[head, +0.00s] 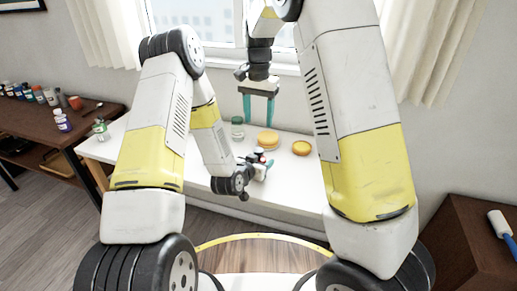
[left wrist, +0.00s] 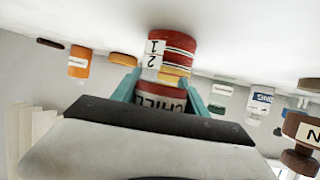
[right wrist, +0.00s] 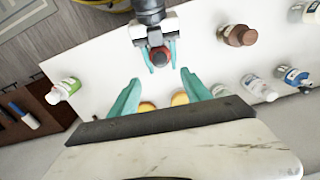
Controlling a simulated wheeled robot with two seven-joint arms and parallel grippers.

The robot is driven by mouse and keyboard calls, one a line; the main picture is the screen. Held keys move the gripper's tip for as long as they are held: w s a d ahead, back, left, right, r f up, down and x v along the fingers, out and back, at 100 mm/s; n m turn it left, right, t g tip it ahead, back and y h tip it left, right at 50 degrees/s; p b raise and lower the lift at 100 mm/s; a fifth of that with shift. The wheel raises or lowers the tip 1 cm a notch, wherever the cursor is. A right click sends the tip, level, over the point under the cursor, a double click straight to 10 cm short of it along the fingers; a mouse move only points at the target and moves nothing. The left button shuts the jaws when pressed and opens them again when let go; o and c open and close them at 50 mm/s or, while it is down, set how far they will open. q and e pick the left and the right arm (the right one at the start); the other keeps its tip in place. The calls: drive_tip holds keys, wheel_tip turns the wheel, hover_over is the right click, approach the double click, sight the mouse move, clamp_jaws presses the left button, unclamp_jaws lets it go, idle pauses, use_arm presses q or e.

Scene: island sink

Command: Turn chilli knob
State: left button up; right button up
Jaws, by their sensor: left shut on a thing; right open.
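My left gripper (head: 262,166) is low over the white table and shut on the chilli jar. In the left wrist view, the jar (left wrist: 160,97) sits between the teal fingers with part of its dark label readable. A red part with a white patch marked 1 and 2 (left wrist: 172,50) shows beyond the fingertips. The jar's red top (right wrist: 160,57) shows between the left fingers in the right wrist view. My right gripper (head: 258,106) is open and empty, fingers pointing down, above and behind the left one. Whether the jar touches the table is unclear.
On the white table (head: 202,178) stand two yellow-topped things (head: 267,139) (head: 301,147) and a green-lidded jar (head: 237,128). More bottles, including a brown-capped one (right wrist: 238,36), stand around. A dark shelf (head: 50,122) is at left. A brown cabinet (head: 475,245) holds a blue-handled roller (head: 501,228).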

sight(258, 150)
wheel_tip(258, 150, down, 12)
drive_tip(key=n, duration=0.7)
drive_tip(key=shift+r, duration=0.1)
idle(0.3)
clamp_jaws()
drive_tip(key=m, duration=0.5)
drive_tip(key=shift+m, duration=0.3)
unclamp_jaws()
